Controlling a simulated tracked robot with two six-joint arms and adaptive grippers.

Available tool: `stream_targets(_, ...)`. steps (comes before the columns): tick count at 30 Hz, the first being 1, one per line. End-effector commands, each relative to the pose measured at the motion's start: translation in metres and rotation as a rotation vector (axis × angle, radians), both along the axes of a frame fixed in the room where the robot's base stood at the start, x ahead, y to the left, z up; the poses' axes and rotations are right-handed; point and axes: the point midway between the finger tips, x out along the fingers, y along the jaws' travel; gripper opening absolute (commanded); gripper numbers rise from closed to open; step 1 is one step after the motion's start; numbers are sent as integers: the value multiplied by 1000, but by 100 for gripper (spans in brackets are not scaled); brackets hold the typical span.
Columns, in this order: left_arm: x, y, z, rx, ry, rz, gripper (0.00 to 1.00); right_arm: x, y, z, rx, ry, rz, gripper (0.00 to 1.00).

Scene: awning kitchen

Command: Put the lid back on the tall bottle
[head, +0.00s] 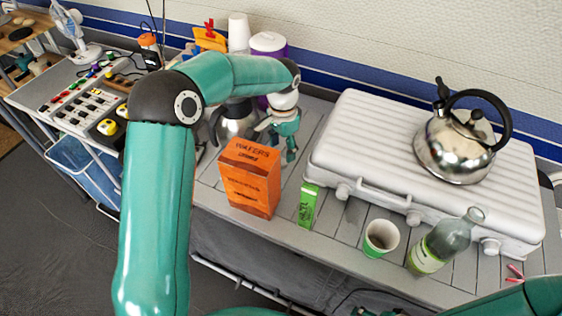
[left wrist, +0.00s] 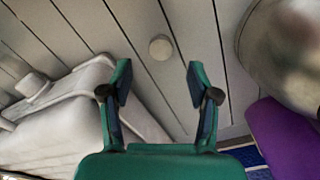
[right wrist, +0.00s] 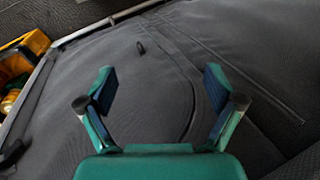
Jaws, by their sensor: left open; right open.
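The tall glass bottle (head: 440,246) with a green label leans to the right in the head view, near the front of the slatted table; its neck shows no lid. A small round pale lid (left wrist: 161,48) lies flat on the slats in the left wrist view. My left gripper (head: 287,146) is open and empty, pointing down behind the orange box. In the left wrist view its fingertips (left wrist: 160,80) are apart, with the lid beyond and between them. The lid is hidden in the head view. My right gripper (right wrist: 160,82) is open and empty over grey cloth.
The orange wafers box (head: 250,178), green carton (head: 308,205) and paper cup (head: 381,238) stand along the front. A white ribbed case (head: 370,150) bears a kettle (head: 455,155). A steel jug (head: 232,120) and purple canister (head: 268,44) stand close to my left gripper.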

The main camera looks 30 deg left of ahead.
Motion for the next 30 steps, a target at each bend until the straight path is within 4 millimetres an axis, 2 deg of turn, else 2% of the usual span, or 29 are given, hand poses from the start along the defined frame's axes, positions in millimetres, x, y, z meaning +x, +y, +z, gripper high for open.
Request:
stream_targets(5,-2,1,-13,0,4,-1,61,0,0,5,0,0,0,92)
stream_targets(13,-2,2,-48,0,2,0,61,0,0,13,0,0,0,92)
stream_targets(25,-2,2,-52,0,0,0,61,0,0,12,0,0,0,92)
stream_targets(30,-2,2,-52,0,0,1,32,0,0,12,0,0,0,92)
